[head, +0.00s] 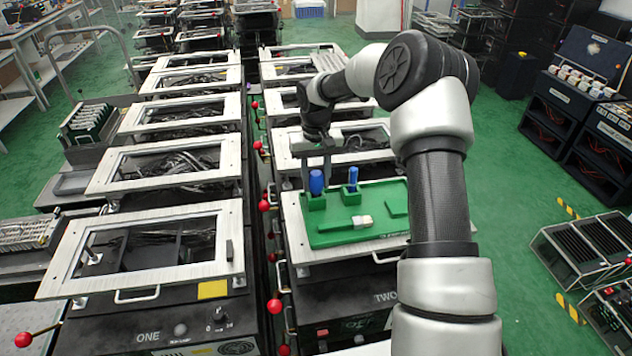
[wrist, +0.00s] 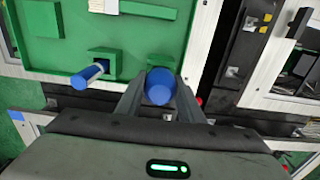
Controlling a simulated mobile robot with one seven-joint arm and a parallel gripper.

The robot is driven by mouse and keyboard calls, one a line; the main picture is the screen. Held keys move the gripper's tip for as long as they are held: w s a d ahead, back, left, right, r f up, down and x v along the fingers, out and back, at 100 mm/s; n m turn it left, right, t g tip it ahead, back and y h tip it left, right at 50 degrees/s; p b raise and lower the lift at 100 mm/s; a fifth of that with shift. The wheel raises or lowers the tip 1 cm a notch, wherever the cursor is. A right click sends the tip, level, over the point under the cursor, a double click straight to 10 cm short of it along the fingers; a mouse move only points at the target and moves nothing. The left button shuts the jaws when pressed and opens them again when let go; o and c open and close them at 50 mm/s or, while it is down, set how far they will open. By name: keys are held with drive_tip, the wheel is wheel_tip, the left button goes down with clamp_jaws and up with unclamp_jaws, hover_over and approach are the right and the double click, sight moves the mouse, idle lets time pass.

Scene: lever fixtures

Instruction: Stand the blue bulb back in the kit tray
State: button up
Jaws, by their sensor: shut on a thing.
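The blue bulb (head: 316,183) is upright between the fingers of my gripper (head: 316,168), at the left back of the green kit tray (head: 375,240). In the wrist view the bulb (wrist: 159,86) shows its round end between the two fingers of my gripper (wrist: 160,98), which are shut on it. A green holder block (head: 315,203) is right below the bulb; I cannot tell whether the bulb is seated in it or just above it. A thinner blue handle (head: 352,176) stands in another green holder (head: 351,196) to the right.
A green piece with a white tip (head: 362,221) lies in the tray. A raised green block (head: 397,207) is at its right. The tray rests on a white-framed unit marked TWO. Red lever knobs (head: 274,306) line the gap on the left.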

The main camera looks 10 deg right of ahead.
drive_tip(key=shift+f, duration=0.55)
drive_tip(key=o, duration=0.7)
